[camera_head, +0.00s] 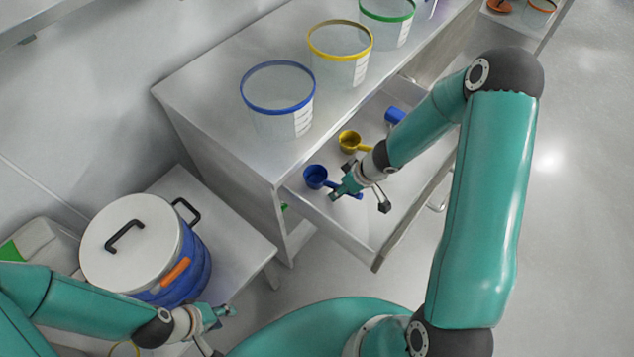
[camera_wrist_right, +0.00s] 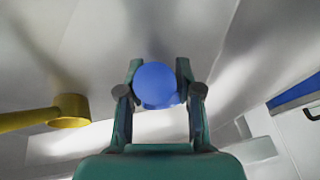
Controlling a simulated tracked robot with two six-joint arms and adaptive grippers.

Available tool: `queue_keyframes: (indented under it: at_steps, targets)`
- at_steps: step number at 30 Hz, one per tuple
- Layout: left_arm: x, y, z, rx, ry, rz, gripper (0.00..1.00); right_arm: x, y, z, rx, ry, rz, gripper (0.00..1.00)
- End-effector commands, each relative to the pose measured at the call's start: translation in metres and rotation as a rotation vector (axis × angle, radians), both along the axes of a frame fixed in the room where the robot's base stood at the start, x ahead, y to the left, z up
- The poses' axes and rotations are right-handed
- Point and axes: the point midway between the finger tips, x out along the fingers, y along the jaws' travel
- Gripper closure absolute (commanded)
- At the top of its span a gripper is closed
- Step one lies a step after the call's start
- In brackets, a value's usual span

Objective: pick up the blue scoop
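The blue scoop (camera_head: 316,176) lies in the open drawer at its left end, its handle pointing right toward my right gripper (camera_head: 362,199). The right gripper is low over the drawer with its fingers spread on either side of the handle. In the right wrist view the blue scoop (camera_wrist_right: 155,84) shows as a round blue shape between the open fingers of my right gripper (camera_wrist_right: 160,80). Whether a finger touches it, I cannot tell. My left gripper (camera_head: 219,328) is at the bottom left beside the blue pot, with its fingers apart and nothing visible between them.
A yellow scoop (camera_head: 350,141) lies behind the blue scoop in the drawer (camera_head: 405,215); another blue item (camera_head: 395,115) is farther back. Clear tubs with blue (camera_head: 278,108), yellow (camera_head: 341,42) and green rims stand on the counter above. A lidded blue pot (camera_head: 190,270) stands at left.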

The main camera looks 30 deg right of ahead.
Motion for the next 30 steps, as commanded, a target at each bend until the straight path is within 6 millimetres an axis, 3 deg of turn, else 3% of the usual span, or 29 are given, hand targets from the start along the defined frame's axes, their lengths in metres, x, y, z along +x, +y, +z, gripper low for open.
queue_keyframes:
  at_steps: [1,5,20,27,30]
  targets:
    - [0.0,0.0,0.0,0.0,0.0,0.0,0.6,0.0,0.0,0.0,0.0,0.0,0.0,0.79]
    - [0.0,0.0,0.0,0.0,0.0,0.0,0.6,0.0,0.0,0.0,0.0,0.0,0.0,1.0]
    - [0.0,0.0,0.002,0.0,0.0,0.0,0.6,0.0,0.0,0.002,0.0,0.0,0.001,1.0]
    - [0.0,0.0,0.016,0.0,0.0,0.0,0.6,0.0,0.0,0.016,0.001,0.0,0.001,1.0]
    - [0.0,0.0,0.012,0.0,0.0,0.0,0.6,-0.01,-0.009,0.012,0.001,0.002,-0.004,1.0]
